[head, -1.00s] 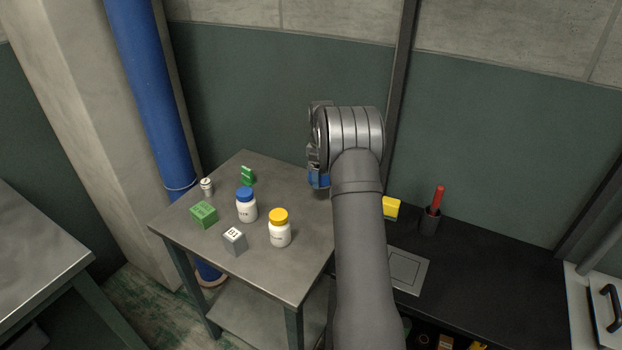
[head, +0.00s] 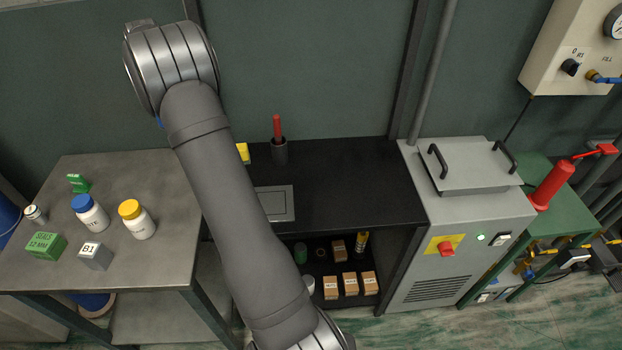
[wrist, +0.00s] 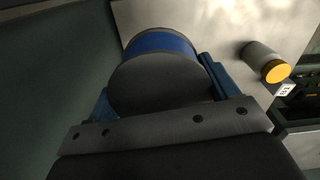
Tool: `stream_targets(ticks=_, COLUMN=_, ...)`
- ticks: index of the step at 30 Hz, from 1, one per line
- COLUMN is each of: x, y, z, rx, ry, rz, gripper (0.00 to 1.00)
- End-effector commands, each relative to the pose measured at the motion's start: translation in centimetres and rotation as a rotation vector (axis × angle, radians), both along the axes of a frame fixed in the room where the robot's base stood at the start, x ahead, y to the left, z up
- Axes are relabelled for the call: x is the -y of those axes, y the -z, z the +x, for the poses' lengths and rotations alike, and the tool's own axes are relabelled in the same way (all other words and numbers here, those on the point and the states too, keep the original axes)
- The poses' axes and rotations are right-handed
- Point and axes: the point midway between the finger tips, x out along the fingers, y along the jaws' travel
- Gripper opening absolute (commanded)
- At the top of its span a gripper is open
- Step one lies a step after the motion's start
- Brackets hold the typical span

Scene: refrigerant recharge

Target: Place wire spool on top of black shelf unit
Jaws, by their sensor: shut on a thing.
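The wire spool, with dark grey flanges and blue wire (wrist: 162,42), sits between the blue fingers of my gripper (wrist: 157,85) in the wrist view. My gripper is shut on it. In the head view my arm hides nearly all of the gripper and spool; only a sliver of blue shows at the arm's left side. The black shelf unit (head: 350,185) stands to the right of the grey table. Its top has a wide bare area right of my arm.
On the unit's top are a grey flat panel (head: 278,203), a yellow block (head: 243,152) and a dark cup with a red-handled tool (head: 279,150). Small boxes (head: 350,284) fill its lower shelf. Bottles and boxes stand on the grey table (head: 140,265). A grey machine (head: 460,215) borders the unit's right.

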Motion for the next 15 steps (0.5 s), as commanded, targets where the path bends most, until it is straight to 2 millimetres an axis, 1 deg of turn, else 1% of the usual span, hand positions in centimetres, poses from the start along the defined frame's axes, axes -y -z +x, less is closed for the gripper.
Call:
stream_targets(ticks=1, x=0.0, y=-1.3, z=0.1, rx=0.005, ry=0.0, rz=0.003, gripper=0.4)
stream_targets(ticks=6, x=0.0, y=-4.4, z=0.0, rx=0.003, ry=0.0, rz=0.001, gripper=0.4)
stream_targets(ticks=13, x=4.5, y=-4.3, z=1.1, rx=0.001, ry=0.092, rz=0.0, gripper=0.4)
stream_targets(ticks=15, x=6.1, y=-4.4, z=1.5, rx=0.001, ry=0.125, rz=0.0, gripper=0.4)
